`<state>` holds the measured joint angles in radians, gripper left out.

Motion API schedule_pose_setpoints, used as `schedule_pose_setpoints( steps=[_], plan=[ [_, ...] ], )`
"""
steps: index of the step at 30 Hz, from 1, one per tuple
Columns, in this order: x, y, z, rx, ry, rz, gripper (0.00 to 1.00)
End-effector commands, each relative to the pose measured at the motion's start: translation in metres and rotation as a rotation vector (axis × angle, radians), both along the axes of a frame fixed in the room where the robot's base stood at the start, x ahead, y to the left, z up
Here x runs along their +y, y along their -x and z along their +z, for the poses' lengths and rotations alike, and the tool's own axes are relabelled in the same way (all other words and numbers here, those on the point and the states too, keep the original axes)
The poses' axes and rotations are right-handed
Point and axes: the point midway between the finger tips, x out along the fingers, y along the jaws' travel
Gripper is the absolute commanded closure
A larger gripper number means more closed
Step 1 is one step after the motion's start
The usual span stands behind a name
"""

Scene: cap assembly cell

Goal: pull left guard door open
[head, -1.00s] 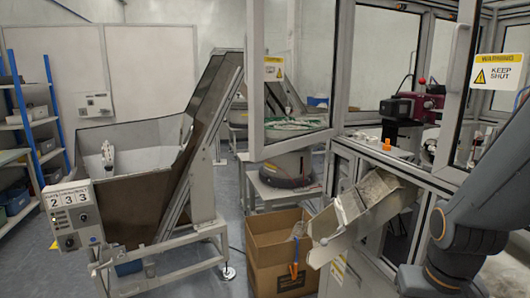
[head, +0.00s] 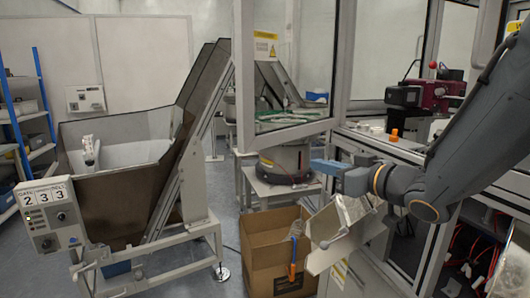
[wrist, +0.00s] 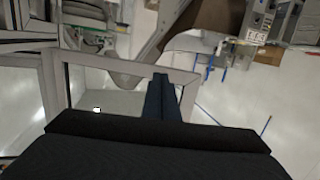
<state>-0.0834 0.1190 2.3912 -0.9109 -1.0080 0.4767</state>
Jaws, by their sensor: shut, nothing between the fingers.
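The left guard door (head: 244,80) is a glazed panel in a pale metal frame with a yellow warning label. In the head view it stands swung out from the cell frame, its left post apart from the machine. My gripper (head: 318,165) is shut and empty, pointing left just below the door's lower right corner in that view. In the wrist view my gripper (wrist: 161,82) overlaps a pale frame bar (wrist: 120,64); I cannot tell whether they touch. No handle is clear to see.
A cardboard box (head: 272,255) stands on the floor below the door, beside a tilted metal chute (head: 345,235). A hopper with an inclined conveyor (head: 185,160) is at the left. A round feeder (head: 285,160) stands behind the door. An orange part (head: 394,135) sits on the cell table.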

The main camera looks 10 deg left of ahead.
Motion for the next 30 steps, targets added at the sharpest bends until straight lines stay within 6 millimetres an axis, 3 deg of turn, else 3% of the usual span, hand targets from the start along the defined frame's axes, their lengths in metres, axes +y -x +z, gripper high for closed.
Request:
schedule_pose_setpoints(
  steps=[3, 10, 30],
  plan=[
    [0.024, 0.017, 0.015, -0.043, -0.066, 0.124, 1.0],
    [0.043, 0.026, 0.028, -0.066, -0.11, 0.206, 1.0],
    [0.141, -0.034, 0.028, -0.065, -0.108, 0.202, 1.0]
  ],
)
